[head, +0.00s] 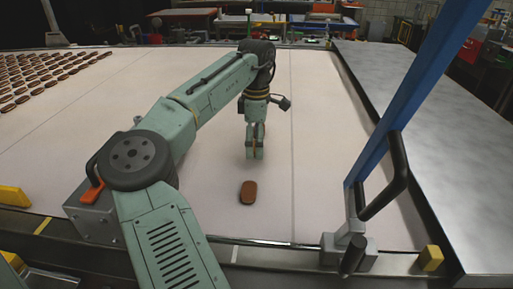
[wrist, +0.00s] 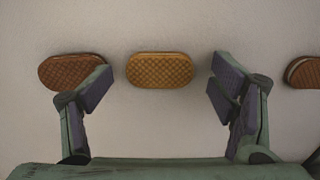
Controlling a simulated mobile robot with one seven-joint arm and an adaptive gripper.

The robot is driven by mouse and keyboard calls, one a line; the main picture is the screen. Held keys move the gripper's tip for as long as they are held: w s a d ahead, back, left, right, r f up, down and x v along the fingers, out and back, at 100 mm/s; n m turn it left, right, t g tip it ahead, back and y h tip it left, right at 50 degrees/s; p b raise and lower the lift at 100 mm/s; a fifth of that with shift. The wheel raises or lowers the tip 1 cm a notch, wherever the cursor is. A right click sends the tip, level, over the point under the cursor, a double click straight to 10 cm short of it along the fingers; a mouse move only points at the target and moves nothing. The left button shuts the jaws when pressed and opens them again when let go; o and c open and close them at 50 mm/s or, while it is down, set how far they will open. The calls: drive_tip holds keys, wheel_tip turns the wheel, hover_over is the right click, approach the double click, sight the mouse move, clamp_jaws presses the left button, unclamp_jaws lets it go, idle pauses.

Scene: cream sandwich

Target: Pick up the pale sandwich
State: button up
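The pale sandwich (wrist: 160,70), oval and golden tan with a waffle pattern, lies in the middle of the wrist view, lighter than its neighbours. My gripper (wrist: 160,88) is open, with one finger to each side of it and clear space between. In the head view my gripper (head: 255,154) points down over the white surface. I cannot clearly make out the pale sandwich there; the gripper seems to hide it. How high the fingertips are above the surface is hard to tell.
A darker brown sandwich (wrist: 70,71) lies left of the pale one, partly behind a finger; another (wrist: 304,72) is cut off at the right edge. One brown sandwich (head: 248,192) lies nearer in the head view. Rows of sandwiches (head: 40,75) fill the far left. A blue post (head: 415,95) stands right.

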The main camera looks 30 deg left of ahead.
drive_tip(key=c, duration=0.8)
drive_tip(key=shift+o, duration=0.2)
